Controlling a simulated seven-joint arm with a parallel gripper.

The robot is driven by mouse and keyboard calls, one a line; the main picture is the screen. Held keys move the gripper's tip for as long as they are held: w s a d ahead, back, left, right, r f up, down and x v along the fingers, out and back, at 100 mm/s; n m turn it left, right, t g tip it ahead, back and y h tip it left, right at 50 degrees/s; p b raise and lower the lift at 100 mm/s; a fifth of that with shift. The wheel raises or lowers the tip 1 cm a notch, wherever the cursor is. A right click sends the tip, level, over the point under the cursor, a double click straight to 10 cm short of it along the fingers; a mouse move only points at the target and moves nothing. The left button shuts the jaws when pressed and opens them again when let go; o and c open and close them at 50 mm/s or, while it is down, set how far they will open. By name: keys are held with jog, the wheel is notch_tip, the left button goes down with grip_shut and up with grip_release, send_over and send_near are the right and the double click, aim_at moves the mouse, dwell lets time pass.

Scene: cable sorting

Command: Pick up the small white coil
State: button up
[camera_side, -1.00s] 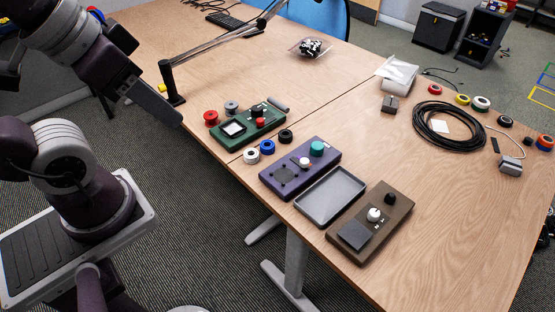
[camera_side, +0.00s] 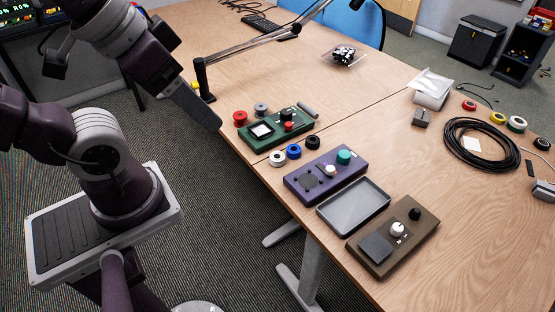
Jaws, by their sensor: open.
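A small white coil (camera_side: 277,158) lies on the wooden table near its left edge, at the left end of a row with a blue coil (camera_side: 293,151) and a black coil (camera_side: 313,142). Another white ring (camera_side: 517,124) lies at the far right beside a yellow one. My gripper (camera_side: 212,122) is off the table's left edge, left of the green device and above and left of the white coil in the picture. It is apart from every coil and empty. It is seen edge-on, so the gap between the fingers is hidden.
A green device (camera_side: 300,134), a purple device (camera_side: 308,193), a grey tray (camera_side: 334,219) and a brown device (camera_side: 414,236) line the near edge. A black lamp post (camera_side: 203,78) stands close to my gripper. A large black cable coil (camera_side: 455,131) lies right. The table's middle is clear.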

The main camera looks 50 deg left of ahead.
jog(key=n+g, duration=0.6)
jog(key=n, duration=2)
send_over(277, 156)
jog(key=f, duration=2.1)
jog(key=d+f, duration=0.1)
jog(key=f, duration=1)
jog(key=shift+f, duration=0.15)
jog(key=f, duration=0.4)
jog(key=a+f, duration=0.1)
jog(key=f, duration=0.1)
jog(key=shift+w+f, duration=0.1)
jog(key=shift+f, duration=0.2)
jog(key=shift+c, duration=0.4)
